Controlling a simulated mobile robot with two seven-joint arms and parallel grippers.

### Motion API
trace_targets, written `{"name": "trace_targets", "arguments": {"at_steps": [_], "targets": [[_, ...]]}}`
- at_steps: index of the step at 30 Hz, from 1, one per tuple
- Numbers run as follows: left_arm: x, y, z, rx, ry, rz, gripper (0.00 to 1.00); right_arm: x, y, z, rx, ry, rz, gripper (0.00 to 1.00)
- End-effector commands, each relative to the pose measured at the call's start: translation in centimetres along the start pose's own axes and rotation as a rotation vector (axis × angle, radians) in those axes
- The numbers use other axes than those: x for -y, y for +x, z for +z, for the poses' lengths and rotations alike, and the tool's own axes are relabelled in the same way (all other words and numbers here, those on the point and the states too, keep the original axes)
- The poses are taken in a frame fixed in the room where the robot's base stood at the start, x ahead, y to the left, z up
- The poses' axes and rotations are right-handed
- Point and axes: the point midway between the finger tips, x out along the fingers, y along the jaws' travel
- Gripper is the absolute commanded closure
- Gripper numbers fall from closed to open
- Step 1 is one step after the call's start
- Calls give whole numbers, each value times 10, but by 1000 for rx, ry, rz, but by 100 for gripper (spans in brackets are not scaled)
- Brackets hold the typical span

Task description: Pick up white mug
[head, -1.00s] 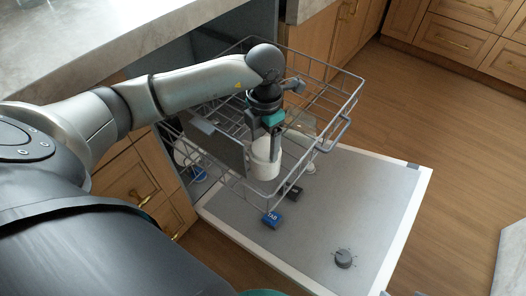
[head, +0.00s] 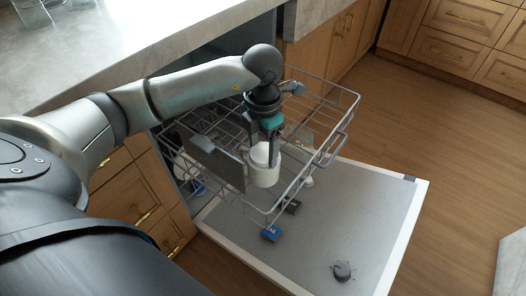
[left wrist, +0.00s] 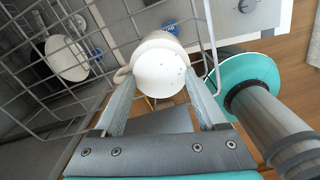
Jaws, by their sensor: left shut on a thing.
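The white mug (head: 265,172) is at the rack's front side in the head view. It also shows in the left wrist view (left wrist: 160,70), between my two fingers, with its handle toward the left finger. My left gripper (head: 273,152) points down and is shut on the mug. One finger hides part of the mug's upper side in the head view. I cannot tell how far the mug is above the rack's wires. My right gripper is not in view.
The wire dishwasher rack (head: 352,97) surrounds the mug. A grey flat panel (head: 215,163) stands just left of it. A blue box (head: 271,234), a dark small box (head: 292,207) and a dark knob (head: 342,271) lie on the open door (head: 350,215). A white dish (left wrist: 67,58) sits in the rack.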

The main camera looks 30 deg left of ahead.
Motion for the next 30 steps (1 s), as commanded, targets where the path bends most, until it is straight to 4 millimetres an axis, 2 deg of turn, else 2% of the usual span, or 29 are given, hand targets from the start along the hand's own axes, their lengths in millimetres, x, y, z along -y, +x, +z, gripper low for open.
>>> {"name": "trace_targets", "arguments": {"at_steps": [1, 11, 21, 30], "targets": [[-1, -13, 1, 5, 0, 2, 100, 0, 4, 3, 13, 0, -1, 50], [0, -68, 1, 6, 1, 2, 100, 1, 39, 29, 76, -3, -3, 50], [0, -133, 1, 5, 1, 1, 100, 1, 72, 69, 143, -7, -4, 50], [0, -156, 0, 3, 0, 1, 100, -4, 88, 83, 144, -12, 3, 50]]}}
